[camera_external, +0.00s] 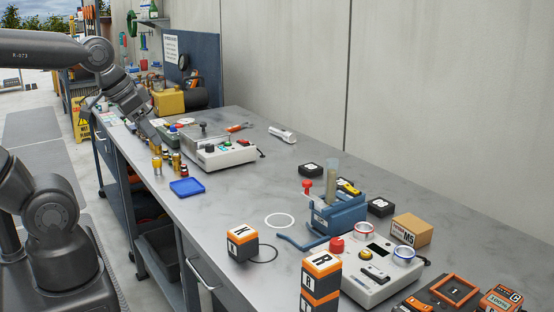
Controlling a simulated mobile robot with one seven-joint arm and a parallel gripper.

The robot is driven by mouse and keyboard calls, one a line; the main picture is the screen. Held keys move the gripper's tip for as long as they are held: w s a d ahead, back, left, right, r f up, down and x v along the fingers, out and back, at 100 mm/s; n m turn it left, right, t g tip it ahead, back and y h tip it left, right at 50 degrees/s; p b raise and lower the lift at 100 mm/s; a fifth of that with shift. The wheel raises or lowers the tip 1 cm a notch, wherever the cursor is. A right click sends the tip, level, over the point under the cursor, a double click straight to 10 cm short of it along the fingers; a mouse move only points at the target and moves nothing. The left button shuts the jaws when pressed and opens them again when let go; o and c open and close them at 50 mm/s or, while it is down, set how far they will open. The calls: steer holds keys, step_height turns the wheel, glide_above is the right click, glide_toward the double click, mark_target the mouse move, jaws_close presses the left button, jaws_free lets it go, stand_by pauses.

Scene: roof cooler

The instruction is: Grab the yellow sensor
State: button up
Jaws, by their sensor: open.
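Several small yellow-and-dark cylinders stand near the left front edge of the grey workbench (240,180); they look like sensors. One yellow cylinder (157,166) stands a little apart at the left, nearest the edge. Another yellow-and-black one (176,164) stands just right of it. I cannot tell for sure which is the yellow sensor. My gripper (157,147) points down at a slant from the upper left, close above these cylinders. It is open, and nothing shows in it. Its fingertips are small and partly lost against the clutter behind.
A blue tray (187,187) lies just in front of the cylinders. A grey instrument box (225,154) stands to their right. A yellow case (168,102) is behind. A blue vise (340,213) and labelled boxes (243,242) crowd the right; the bench middle is fairly clear.

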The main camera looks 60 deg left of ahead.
steer(key=w+a+g, duration=0.1)
steer(key=w+a, duration=0.5)
steer(key=a, duration=0.2)
steer(key=n+g, duration=0.2)
steer(key=g, duration=0.1)
glide_toward(156, 158)
steer(key=shift+w+d+f, duration=0.1)
steer(key=shift+d+f, duration=0.3)
steer(key=shift+f, duration=0.15)
steer(key=f, duration=0.5)
steer(key=shift+w+a+f, duration=0.15)
steer(key=shift+w+a, duration=0.05)
steer(key=shift+w, duration=0.05)
steer(key=shift+w+a+f, duration=0.1)
steer(key=shift+w+f, duration=0.1)
steer(key=shift+f, duration=1.2)
steer(key=shift+w+a+f, duration=0.1)
steer(key=shift+w+f, duration=0.15)
steer(key=shift+f, duration=1.15)
steer(key=shift+c, duration=0.4)
steer(key=c, duration=1)
steer(key=shift+r, duration=0.15)
